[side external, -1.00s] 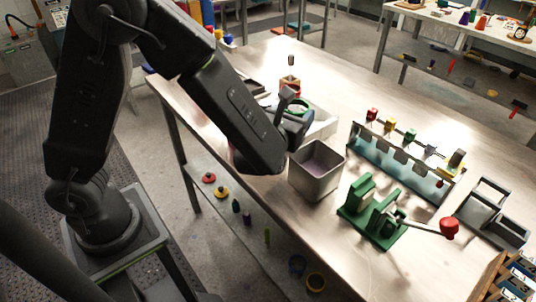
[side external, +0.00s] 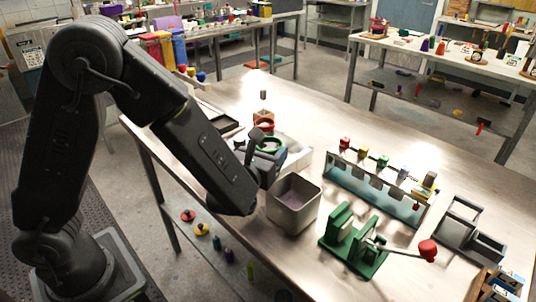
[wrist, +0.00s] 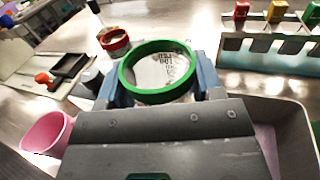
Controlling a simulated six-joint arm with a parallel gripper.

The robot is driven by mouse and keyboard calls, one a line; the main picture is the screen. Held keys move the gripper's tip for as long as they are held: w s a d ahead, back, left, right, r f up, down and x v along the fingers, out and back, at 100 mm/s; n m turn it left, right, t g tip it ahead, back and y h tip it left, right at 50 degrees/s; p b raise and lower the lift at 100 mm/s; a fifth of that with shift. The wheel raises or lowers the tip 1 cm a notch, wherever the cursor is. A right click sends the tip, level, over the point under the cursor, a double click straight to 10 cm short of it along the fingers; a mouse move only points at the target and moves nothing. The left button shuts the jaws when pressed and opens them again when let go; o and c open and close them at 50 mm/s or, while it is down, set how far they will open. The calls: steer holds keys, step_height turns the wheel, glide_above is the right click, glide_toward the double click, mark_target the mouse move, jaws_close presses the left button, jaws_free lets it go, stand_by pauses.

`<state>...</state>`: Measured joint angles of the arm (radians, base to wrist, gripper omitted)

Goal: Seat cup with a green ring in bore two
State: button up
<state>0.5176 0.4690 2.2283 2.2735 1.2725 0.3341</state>
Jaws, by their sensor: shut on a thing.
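The cup with a green ring (wrist: 158,70) is between my gripper's two blue-grey fingers (wrist: 158,84) in the wrist view. My gripper is shut on it. The ring faces the camera, and a pale inside with dark print shows through it. In the side view the green ring (side external: 269,145) shows at my gripper (side external: 266,151), behind the grey metal bin. The cup's lower part is hidden in both views. I cannot make out bore two in either view.
A red-ringed cup (side external: 264,124) stands just behind; a pink cup (wrist: 47,132) shows at lower left. The square bin (side external: 294,206) is close in front. A rack with coloured tops (side external: 375,187) and a green lever press (side external: 350,243) stand right. Table between is clear.

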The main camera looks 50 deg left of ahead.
stand_by(0.4)
steer(key=s+a+r, duration=0.2)
steer(key=s, duration=0.4)
steer(key=shift+s+r, duration=0.15)
steer(key=shift+r, duration=0.2)
steer(key=shift+f, duration=4.85)
steer(key=shift+f, duration=0.2)
steer(key=o, duration=1)
